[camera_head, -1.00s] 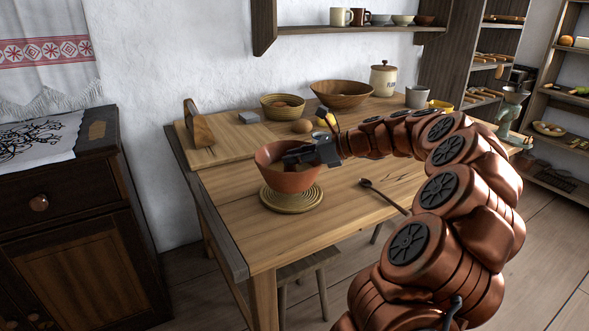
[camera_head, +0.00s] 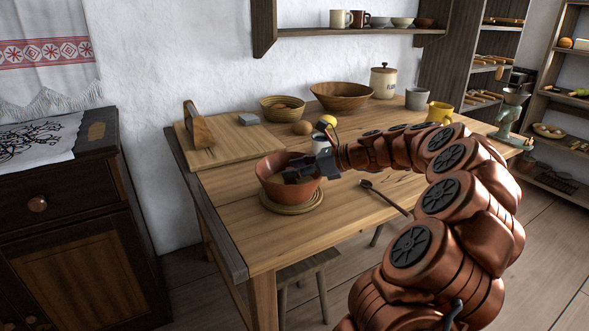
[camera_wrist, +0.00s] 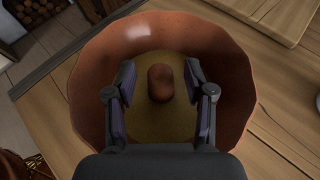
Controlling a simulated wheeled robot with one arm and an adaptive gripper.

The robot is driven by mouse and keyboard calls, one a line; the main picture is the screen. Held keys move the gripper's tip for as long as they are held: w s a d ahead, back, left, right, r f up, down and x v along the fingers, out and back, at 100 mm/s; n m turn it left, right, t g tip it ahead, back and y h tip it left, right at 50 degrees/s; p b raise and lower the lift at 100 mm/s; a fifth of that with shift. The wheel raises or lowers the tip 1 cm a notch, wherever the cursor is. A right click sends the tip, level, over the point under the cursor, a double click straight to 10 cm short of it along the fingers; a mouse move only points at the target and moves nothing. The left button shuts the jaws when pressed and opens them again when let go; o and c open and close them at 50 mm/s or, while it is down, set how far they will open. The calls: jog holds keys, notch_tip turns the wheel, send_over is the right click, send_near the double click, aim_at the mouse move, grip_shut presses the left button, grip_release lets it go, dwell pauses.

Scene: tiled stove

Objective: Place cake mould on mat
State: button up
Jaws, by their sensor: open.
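The cake mould (camera_head: 284,191) is a reddish-brown, flared bowl with a fluted wall. It stands upright on the round woven mat (camera_head: 293,209), which shows as a rim around its base. In the wrist view the mould (camera_wrist: 90,72) surrounds my fingers, and a short brown centre post (camera_wrist: 159,84) rises from its olive-toned floor. My gripper (camera_head: 293,175) reaches down into the mould from the right. In the wrist view its fingers (camera_wrist: 159,70) are spread, one on each side of the post with gaps between.
The wooden table (camera_head: 225,203) has a cutting board (camera_head: 230,140) behind the mould and a dark spoon (camera_head: 384,195) to the right. An egg (camera_head: 302,128), a lemon (camera_head: 328,121), bowls and a yellow mug (camera_head: 440,111) stand farther back. The table's left edge is close.

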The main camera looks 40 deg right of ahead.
jog(key=shift+r, duration=0.1)
jog(key=shift+s+d+r, duration=0.2)
jog(key=shift+s, duration=0.1)
jog(key=p+v, duration=0.2)
jog(key=v, duration=0.9)
jog(key=s+a+f+n+g, duration=0.1)
jog(key=a+n, duration=0.3)
jog(key=a, duration=0.5)
jog(key=s+a+f+n+g, duration=0.1)
jog(key=a+n+g, duration=0.3)
jog(key=a, duration=0.5)
jog(key=s+a+f+n+g, duration=0.2)
jog(key=a+n, duration=0.3)
jog(key=a, duration=0.4)
jog(key=shift+s+a+g, duration=0.15)
jog(key=shift+a+g, duration=0.2)
jog(key=shift+g, duration=0.35)
jog(key=s+a+f+n+g+h, duration=0.3)
jog(key=s+a+f+n, duration=0.3)
jog(key=s, duration=0.4)
jog(key=s+d+f+n+g+h, duration=0.1)
jog(key=s+f+n+h, duration=0.1)
jog(key=s+n, duration=0.2)
jog(key=s+d+f+n+g+h, duration=0.1)
jog(key=s+f+n+h, duration=0.2)
jog(key=s, duration=0.6)
jog(key=shift+n, duration=1.2)
